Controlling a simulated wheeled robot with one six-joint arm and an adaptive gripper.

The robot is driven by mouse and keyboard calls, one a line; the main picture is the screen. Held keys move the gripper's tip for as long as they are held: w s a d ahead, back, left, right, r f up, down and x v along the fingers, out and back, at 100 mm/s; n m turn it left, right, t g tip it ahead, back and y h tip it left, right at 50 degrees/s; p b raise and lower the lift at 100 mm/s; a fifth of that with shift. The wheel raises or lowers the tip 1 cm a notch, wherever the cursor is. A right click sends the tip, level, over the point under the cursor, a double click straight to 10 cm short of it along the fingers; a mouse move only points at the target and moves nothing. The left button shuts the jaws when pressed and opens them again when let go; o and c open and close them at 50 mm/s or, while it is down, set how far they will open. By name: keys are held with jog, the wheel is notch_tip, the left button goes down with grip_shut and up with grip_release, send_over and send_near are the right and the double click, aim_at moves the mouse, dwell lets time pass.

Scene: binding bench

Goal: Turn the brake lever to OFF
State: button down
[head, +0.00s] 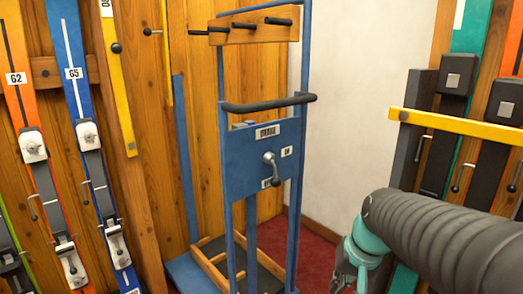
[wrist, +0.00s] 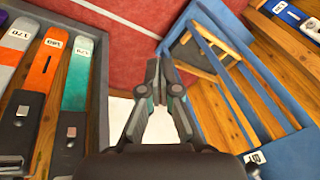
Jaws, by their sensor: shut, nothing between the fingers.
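The grey brake lever (head: 272,172) is mounted on the blue panel (head: 240,165) of a blue upright cart, under a BRAKE label (head: 267,132). Its handle hangs down, tilted slightly right, and partly covers the lower label (head: 266,183). Another label (head: 286,152), which seems to read ON, is to the right of the pivot. My gripper (wrist: 160,92) is shut and empty, with its fingertips together in the wrist view, apart from the lever. The lever itself is not clear in that view. In the head view my arm enters from the right, lower than the lever.
A black push bar (head: 268,104) crosses above the panel, with pegs (head: 250,25) higher up. Skis on the wooden wall (head: 70,90) stand left. A rack with a yellow bar (head: 460,126) is at right. Red floor (head: 315,255) shows between the cart and my arm.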

jog(key=s+r+n+t+h+p, duration=0.2)
jog(key=s+r, duration=0.2)
jog(key=s, duration=0.7)
jog(key=shift+s+r+n+t, duration=0.15)
jog(key=shift+s+n+t, duration=0.25)
dwell(0.4)
